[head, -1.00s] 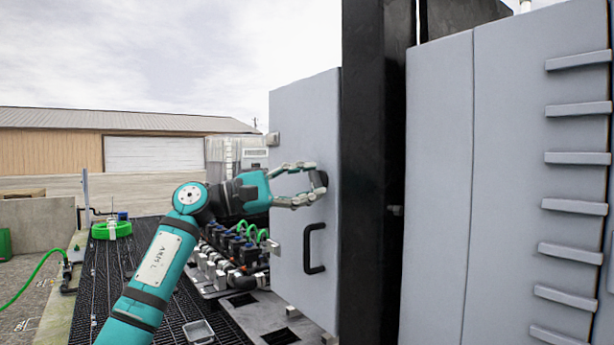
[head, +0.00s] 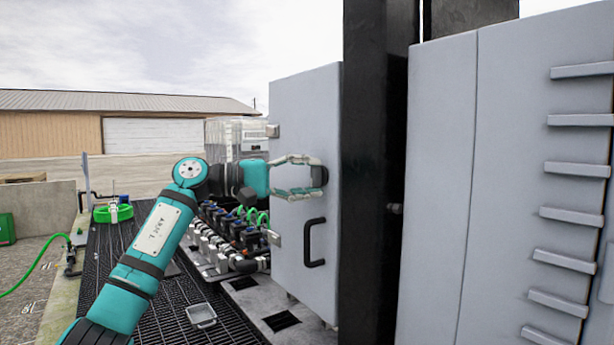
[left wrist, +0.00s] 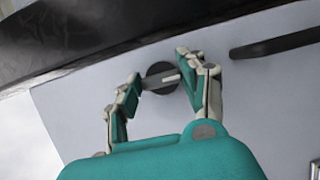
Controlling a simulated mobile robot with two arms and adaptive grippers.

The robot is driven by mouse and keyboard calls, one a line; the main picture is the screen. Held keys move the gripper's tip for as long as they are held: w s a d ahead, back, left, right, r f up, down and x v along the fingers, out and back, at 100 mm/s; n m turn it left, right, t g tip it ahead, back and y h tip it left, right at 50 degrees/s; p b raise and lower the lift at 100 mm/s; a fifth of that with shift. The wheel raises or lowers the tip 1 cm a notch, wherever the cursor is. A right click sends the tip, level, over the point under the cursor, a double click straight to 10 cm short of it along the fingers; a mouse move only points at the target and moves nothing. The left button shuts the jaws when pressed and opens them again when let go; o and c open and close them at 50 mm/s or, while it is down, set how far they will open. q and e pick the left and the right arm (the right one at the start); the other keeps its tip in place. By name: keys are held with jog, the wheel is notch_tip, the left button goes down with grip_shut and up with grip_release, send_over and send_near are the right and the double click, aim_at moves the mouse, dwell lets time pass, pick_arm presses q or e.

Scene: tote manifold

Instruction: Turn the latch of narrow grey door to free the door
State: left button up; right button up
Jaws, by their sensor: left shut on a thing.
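The narrow grey door (head: 300,110) stands upright and looks closed, left of a black post in the head view. Its round dark latch (head: 322,176) sits near the door's right edge, above a black pull handle (head: 314,243). My left gripper (head: 318,177) reaches the latch from the left. In the left wrist view, its fingers (left wrist: 160,82) are shut on the bar of the latch (left wrist: 160,70), one fingertip on each side. The pull handle also shows at the upper right there (left wrist: 285,42). My right gripper is not in view.
A black post (head: 372,180) stands just right of the door. Beyond it is a wide grey cabinet (head: 490,180) with several ledges. Left of the door are a row of valves (head: 235,235), a small metal tray (head: 201,314) and dark grating (head: 150,300).

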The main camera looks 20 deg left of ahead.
pick_arm(q)
jog(key=o, duration=1.2)
jog(key=shift+c, duration=0.2)
jog(key=v, duration=1.2)
jog(key=shift+w+f, duration=0.1)
